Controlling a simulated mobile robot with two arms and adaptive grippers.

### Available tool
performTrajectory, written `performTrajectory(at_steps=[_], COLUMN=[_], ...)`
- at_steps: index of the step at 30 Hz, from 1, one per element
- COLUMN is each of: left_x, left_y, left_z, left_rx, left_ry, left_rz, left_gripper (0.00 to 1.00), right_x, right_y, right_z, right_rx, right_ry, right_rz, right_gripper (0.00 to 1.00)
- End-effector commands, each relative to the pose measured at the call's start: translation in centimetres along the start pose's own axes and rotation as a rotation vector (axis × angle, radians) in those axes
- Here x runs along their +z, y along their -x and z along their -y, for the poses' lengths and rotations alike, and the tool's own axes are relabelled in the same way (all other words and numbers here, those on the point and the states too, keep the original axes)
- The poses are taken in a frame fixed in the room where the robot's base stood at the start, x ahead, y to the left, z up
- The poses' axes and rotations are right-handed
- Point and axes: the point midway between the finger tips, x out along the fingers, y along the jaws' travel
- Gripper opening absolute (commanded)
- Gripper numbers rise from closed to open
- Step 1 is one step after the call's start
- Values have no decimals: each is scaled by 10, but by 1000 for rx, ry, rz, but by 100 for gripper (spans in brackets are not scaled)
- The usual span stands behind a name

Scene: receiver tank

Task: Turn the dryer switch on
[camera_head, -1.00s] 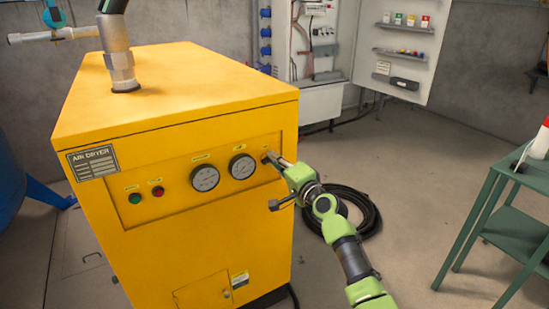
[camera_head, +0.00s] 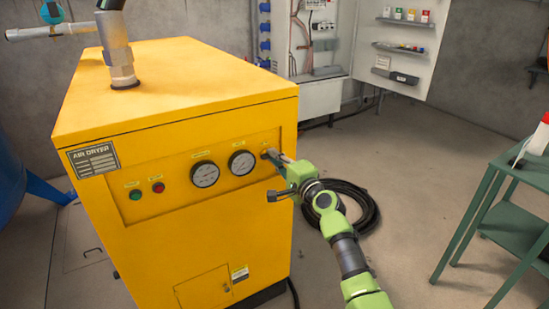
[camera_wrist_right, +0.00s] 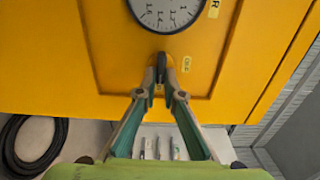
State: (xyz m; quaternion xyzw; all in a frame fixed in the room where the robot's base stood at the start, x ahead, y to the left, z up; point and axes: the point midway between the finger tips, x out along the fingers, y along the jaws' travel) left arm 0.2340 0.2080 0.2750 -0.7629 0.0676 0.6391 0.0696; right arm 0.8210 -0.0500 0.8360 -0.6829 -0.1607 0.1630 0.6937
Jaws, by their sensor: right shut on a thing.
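The yellow air dryer (camera_head: 180,110) stands at the left in the head view, its front panel carrying two gauges, a green and a red button. My right gripper (camera_head: 272,156) reaches the right end of this panel, beside the right-hand gauge (camera_head: 242,163). In the right wrist view, my right gripper (camera_wrist_right: 161,88) is shut on the small dark dryer switch (camera_wrist_right: 161,66), below the gauge (camera_wrist_right: 165,10). A label beside the switch seems to read "ON". In the head view the fingers mostly hide the switch. My left gripper is not in view.
A coiled black hose (camera_head: 350,200) lies on the floor right of the dryer. A green table (camera_head: 510,205) stands at the right edge. An open electrical cabinet (camera_head: 318,60) and a shelf panel (camera_head: 405,45) are at the back. The floor between is clear.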

Motion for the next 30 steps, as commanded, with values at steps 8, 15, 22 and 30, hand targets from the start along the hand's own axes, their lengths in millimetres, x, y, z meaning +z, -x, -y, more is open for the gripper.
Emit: performTrajectory(at_steps=[8,15,22,30], left_x=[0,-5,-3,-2], left_y=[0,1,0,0], left_z=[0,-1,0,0], left_rx=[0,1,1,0], left_ry=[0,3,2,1], left_rz=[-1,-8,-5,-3], left_gripper=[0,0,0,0], right_x=[0,0,0,0], right_y=[0,2,25,75], right_z=[-1,0,-2,-2], right_rx=[2,0,1,2], right_ry=[-1,1,1,2], right_rz=[0,0,0,-1], right_gripper=[25,25,25,25])
